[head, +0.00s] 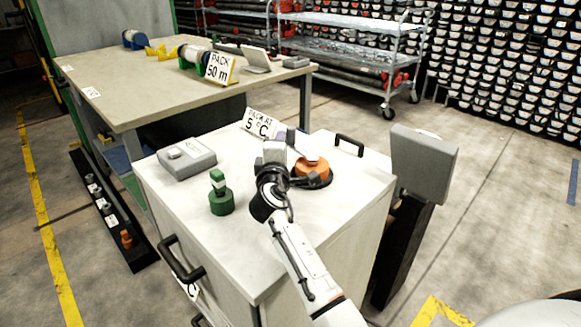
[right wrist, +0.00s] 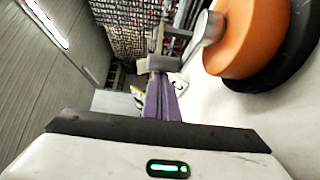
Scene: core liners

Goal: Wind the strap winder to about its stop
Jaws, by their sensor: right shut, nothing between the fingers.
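The strap winder, an orange round body (head: 313,172) on a black base, sits on the white cabinet top in the head view. It fills the upper right of the right wrist view (right wrist: 250,40), where a grey metal piece stands at its left side. My right gripper (head: 274,153) is shut and empty, just left of the winder in the head view and above the cabinet top. In the right wrist view its tips (right wrist: 157,64) are left of the orange body. Whether they touch the winder's grey piece I cannot tell. My left gripper is not in view.
The white cabinet (head: 250,245) also carries a grey box (head: 187,158), a green knobbed piece (head: 220,195), a "5 °C" sign (head: 260,124) and a black handle (head: 349,145). A grey panel on a post (head: 423,165) stands at right. A workbench (head: 130,95) is behind.

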